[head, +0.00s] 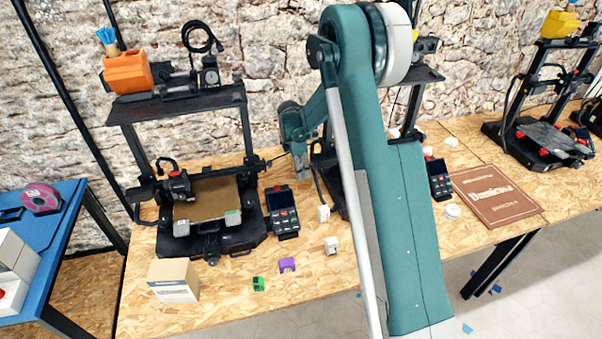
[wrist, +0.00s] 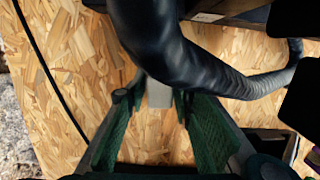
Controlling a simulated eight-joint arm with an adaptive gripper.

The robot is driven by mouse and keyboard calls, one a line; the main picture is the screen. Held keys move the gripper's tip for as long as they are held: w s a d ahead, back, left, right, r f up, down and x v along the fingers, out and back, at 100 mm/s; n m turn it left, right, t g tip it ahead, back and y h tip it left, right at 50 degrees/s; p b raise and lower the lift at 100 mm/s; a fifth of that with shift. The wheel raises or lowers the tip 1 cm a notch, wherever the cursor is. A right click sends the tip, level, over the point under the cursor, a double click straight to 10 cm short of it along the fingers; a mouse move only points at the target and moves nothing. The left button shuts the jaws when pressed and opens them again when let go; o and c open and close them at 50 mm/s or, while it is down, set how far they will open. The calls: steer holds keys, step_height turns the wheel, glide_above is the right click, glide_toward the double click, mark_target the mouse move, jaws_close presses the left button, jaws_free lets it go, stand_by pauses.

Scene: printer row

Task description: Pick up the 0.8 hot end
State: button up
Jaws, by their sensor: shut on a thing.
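My gripper (head: 303,172) is low over the back of the table, between the two nearer printers. In the wrist view its green-padded fingers (wrist: 158,98) are closed on a small pale grey block (wrist: 158,94), which is partly hidden by a dark curved tube. I cannot read any marking on it, so the pictures do not confirm that it is the 0.8 hot end. Two small whitish blocks stand on the table in the head view, one (head: 323,213) beside a control pad and another (head: 332,246) nearer the front.
The left printer (head: 212,215) and the middle printer frame (head: 352,190) flank my gripper. A control pad (head: 282,212), purple piece (head: 287,264), green piece (head: 258,284) and cardboard box (head: 173,279) are in front. A dark cable (wrist: 50,75) crosses the board. My arm hides part of the table.

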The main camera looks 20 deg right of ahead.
steer(key=a, duration=0.2)
steer(key=a+r, duration=0.1)
steer(key=a, duration=0.1)
steer(key=shift+p, duration=0.4)
step_height(320, 180, up, 13)
steer(key=p, duration=0.1)
steer(key=shift+p, duration=0.35)
